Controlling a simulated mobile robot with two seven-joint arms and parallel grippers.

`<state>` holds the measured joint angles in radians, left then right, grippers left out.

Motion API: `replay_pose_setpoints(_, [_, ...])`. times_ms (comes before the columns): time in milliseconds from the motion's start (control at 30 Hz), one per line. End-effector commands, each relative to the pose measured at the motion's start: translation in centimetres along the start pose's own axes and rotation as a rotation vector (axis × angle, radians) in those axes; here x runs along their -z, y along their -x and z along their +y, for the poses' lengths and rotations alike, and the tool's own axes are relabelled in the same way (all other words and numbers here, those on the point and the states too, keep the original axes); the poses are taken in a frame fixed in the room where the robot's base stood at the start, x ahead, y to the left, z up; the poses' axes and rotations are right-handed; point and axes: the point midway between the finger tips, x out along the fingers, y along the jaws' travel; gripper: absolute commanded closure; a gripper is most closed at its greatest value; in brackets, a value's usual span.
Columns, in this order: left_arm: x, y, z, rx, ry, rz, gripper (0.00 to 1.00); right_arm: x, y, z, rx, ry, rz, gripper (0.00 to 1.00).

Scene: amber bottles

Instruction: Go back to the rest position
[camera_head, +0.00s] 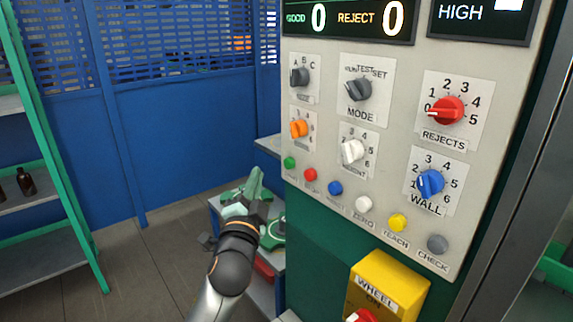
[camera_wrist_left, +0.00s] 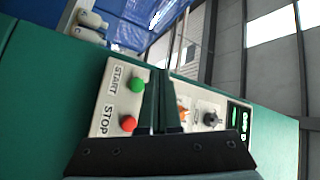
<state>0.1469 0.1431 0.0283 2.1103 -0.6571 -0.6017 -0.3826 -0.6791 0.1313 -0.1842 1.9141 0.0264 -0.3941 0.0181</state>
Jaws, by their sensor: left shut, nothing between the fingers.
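My left arm comes in from the bottom in the head view, with an orange ring at its wrist. My left gripper (camera_head: 257,209) is at the arm's far end, left of the control panel (camera_head: 385,160) and below its left buttons. In the left wrist view, the gripper (camera_wrist_left: 160,108) has its two dark fingers together with nothing held. They overlap the panel in that view, beside a green START button (camera_wrist_left: 138,85) and a red STOP button (camera_wrist_left: 129,123). I cannot tell whether they touch it. My right gripper is not in view.
A yellow WHEEL box (camera_head: 388,285) juts out below. A low cart (camera_head: 262,292) with green items stands behind my left gripper. A green-framed shelf (camera_head: 45,205) holds dark bottles at the left. Open floor (camera_head: 150,265) lies between.

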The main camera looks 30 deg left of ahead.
Motion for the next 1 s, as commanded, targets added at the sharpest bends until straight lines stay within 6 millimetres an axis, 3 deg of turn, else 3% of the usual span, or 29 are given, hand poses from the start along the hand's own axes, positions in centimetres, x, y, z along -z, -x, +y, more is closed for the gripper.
replay_pose_setpoints(367, [-0.1,0.1,0.3,-0.006,0.002,0.000,1.00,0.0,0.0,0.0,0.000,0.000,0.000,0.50])
replay_pose_setpoints(467, [-0.6,0.8,2.4,-0.058,0.026,-0.001,1.00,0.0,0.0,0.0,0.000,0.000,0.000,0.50])
replay_pose_setpoints(567, [-1.9,2.7,7.0,-0.175,0.083,-0.009,1.00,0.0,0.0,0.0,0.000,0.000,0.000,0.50])
replay_pose_setpoints(667, [-3.7,6.3,13.1,-0.335,0.175,-0.036,1.00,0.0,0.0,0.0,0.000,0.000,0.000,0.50])
replay_pose_setpoints(800, [-6.5,13.3,21.0,-0.561,0.334,-0.117,1.00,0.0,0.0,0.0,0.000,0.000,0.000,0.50])
replay_pose_setpoints(1000, [-10.1,25.5,28.9,-0.831,0.567,-0.306,1.00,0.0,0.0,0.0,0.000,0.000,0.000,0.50])
